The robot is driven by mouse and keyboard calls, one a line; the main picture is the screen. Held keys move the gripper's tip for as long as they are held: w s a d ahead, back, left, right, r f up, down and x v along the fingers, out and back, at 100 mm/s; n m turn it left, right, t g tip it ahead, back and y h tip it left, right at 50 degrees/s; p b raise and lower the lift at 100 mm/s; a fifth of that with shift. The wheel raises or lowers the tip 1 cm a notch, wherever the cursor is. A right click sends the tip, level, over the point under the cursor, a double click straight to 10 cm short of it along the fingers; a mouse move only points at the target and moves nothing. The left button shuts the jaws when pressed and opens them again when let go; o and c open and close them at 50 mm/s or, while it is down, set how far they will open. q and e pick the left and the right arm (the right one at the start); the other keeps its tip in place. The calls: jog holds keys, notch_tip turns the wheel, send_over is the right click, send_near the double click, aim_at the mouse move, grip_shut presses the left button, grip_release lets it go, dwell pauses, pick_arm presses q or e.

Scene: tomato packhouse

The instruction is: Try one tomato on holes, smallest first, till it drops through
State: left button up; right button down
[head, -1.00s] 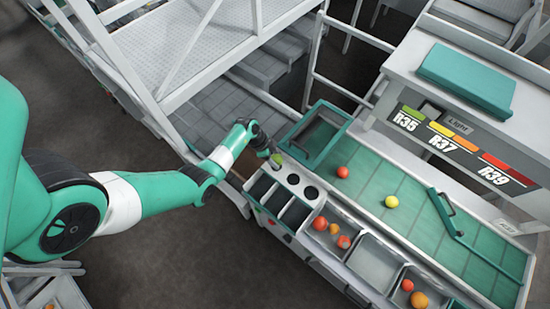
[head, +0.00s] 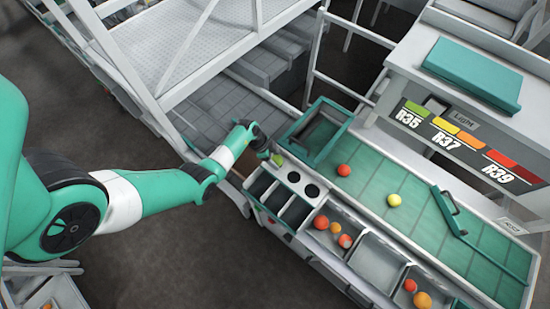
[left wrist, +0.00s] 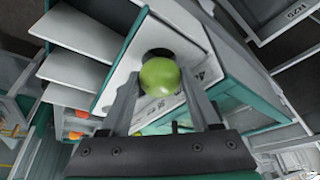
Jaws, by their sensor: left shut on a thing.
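My left gripper (head: 271,157) is shut on a green tomato (head: 278,159) at the far-left end of the white sizing plate (head: 302,184). In the left wrist view the tomato (left wrist: 159,77) sits between the two fingers (left wrist: 160,90). A dark round hole (left wrist: 157,53) shows partly past the tomato's upper edge; the rest of it is hidden. I cannot tell whether the tomato touches the plate. Two other holes, a middle one (head: 293,177) and a right one (head: 311,191), are uncovered. My right gripper is not in view.
Open slots (head: 278,199) lie in front of the plate. A red tomato (head: 344,170) and a yellow one (head: 394,200) lie on the green belt (head: 420,222). A teal-framed box (head: 330,157) stands close behind the plate. Bins with orange-red tomatoes (head: 336,229) are at right.

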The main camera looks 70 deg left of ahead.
aim_at(275, 159)
pick_arm(q)
jog(key=o, duration=1)
dwell(1.1)
notch_tip(275, 159, up, 7)
jog(key=p, duration=0.8)
